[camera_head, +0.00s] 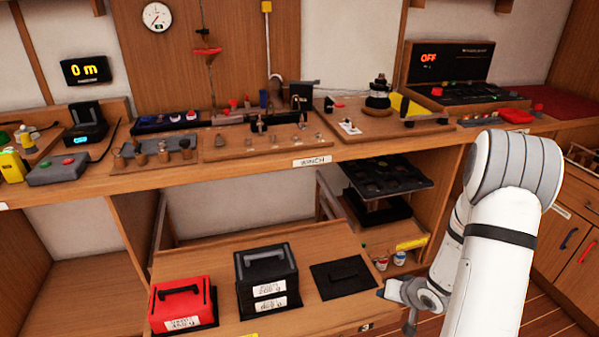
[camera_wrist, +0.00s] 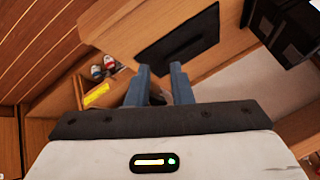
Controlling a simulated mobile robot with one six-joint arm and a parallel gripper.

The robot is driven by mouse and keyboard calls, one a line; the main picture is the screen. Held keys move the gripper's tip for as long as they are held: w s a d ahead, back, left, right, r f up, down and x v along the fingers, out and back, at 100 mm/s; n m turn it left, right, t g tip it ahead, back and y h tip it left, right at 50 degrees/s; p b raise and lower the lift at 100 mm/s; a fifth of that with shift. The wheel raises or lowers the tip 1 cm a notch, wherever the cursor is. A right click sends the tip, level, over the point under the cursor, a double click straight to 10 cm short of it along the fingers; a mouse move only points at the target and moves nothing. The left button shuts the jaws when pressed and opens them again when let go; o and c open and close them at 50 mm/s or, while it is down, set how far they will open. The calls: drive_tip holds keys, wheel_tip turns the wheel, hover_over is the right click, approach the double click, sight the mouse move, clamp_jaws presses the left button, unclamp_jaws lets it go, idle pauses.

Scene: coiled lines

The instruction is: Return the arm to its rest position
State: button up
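My white arm comes in at the right of the head view, bent, with its wrist low beside the right end of a low wooden bench (camera_head: 310,255). My gripper (camera_wrist: 161,68) shows in the wrist view with its two blue-grey fingers apart and nothing between them. In the head view the gripper is small and partly hidden by the wrist. The fingers point toward the bench near a flat black pad with a handle-like mark (camera_head: 342,277), which also shows in the wrist view (camera_wrist: 178,38). I cannot tell the exact gap to the bench.
A red box (camera_head: 182,304) and stacked black weights (camera_head: 266,275) stand on the bench. Above is a long workbench with a winch, gauges and tools. A shelf with small jars (camera_head: 399,258) and a yellow item (camera_head: 411,243) lies close behind my wrist. Wooden drawers (camera_head: 570,245) stand right.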

drive_tip(key=s+r+g+h+p, duration=0.1)
drive_tip(key=s+r+h+p, duration=0.15)
drive_tip(key=r, duration=1.05)
drive_tip(key=s+r+h+p, duration=0.2)
drive_tip(key=r+h+p, duration=0.15)
drive_tip(key=r, duration=0.85)
drive_tip(key=s+a+r+n+g+y+p, duration=0.1)
drive_tip(key=s+a+r+p, duration=0.1)
drive_tip(key=s+a+r, duration=0.2)
drive_tip(key=s+a+r+n+g+y+p, duration=0.1)
drive_tip(key=s+a+r, duration=0.4)
drive_tip(key=s+r, duration=0.5)
drive_tip(key=shift+s+a+g+y+p, duration=0.25)
drive_tip(key=shift+s+g+p, duration=0.45)
drive_tip(key=shift+p, duration=0.45)
